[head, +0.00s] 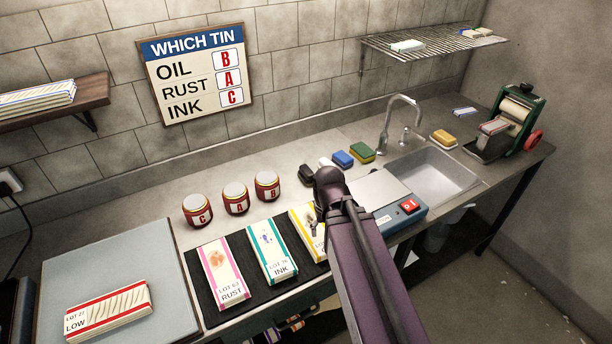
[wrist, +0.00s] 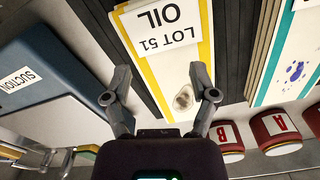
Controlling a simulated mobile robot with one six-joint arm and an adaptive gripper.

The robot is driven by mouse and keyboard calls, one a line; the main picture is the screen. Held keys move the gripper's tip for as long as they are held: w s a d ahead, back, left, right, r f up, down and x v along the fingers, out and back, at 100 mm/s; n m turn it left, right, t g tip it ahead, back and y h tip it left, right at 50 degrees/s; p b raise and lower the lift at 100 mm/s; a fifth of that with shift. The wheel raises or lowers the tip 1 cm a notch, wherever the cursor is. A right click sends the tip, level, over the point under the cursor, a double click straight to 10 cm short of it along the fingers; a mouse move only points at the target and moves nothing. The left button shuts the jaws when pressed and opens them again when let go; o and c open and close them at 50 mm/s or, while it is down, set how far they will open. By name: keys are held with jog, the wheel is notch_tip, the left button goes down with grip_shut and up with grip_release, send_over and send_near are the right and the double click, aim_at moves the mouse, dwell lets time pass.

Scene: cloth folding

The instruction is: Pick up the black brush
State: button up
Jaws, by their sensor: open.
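A small black block-like thing (head: 307,174), which looks like the black brush, lies on the counter behind the tip of my arm in the head view. Its bristles cannot be made out, and my arm stands close in front of it. My gripper (wrist: 160,75) is open and empty in the wrist view, its fingers spread above a yellow-edged cloth (wrist: 180,65) labelled LOT 51 OIL with a dark stain. The black brush does not show in the wrist view.
Blue block (head: 342,158) and green-yellow sponge (head: 361,150) lie right of the brush, by the sink (head: 435,178). Tins A (head: 236,199), B (head: 267,186) and C (head: 197,211) stand left. A suction box (head: 405,212) is right of my arm. Cloths lie on a black mat (head: 205,300).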

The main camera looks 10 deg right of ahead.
aim_at(307, 170)
jog(key=shift+o, duration=0.3)
jog(key=shift+w+r, duration=0.2)
jog(key=shift+w, duration=0.25)
jog(key=w+r+n+p, duration=0.1)
jog(key=w+r+p, duration=0.3)
jog(key=w, duration=1)
jog(key=w+r+n+p, duration=0.2)
jog(key=w+r+p, duration=0.2)
jog(key=w, duration=1)
jog(key=shift+d+r+n+p, duration=0.2)
jog(key=shift+r+n+p, duration=0.15)
jog(key=shift+p, duration=0.2)
notch_tip(307, 170, down, 9)
jog(key=b, duration=0.8)
jog(key=shift+r+b, duration=0.2)
jog(key=shift+b, duration=0.15)
jog(key=shift+f, duration=0.1)
jog(key=shift+s+f+b, duration=0.15)
jog(key=shift+f+b, duration=2.35)
jog(key=shift+b, duration=0.1)
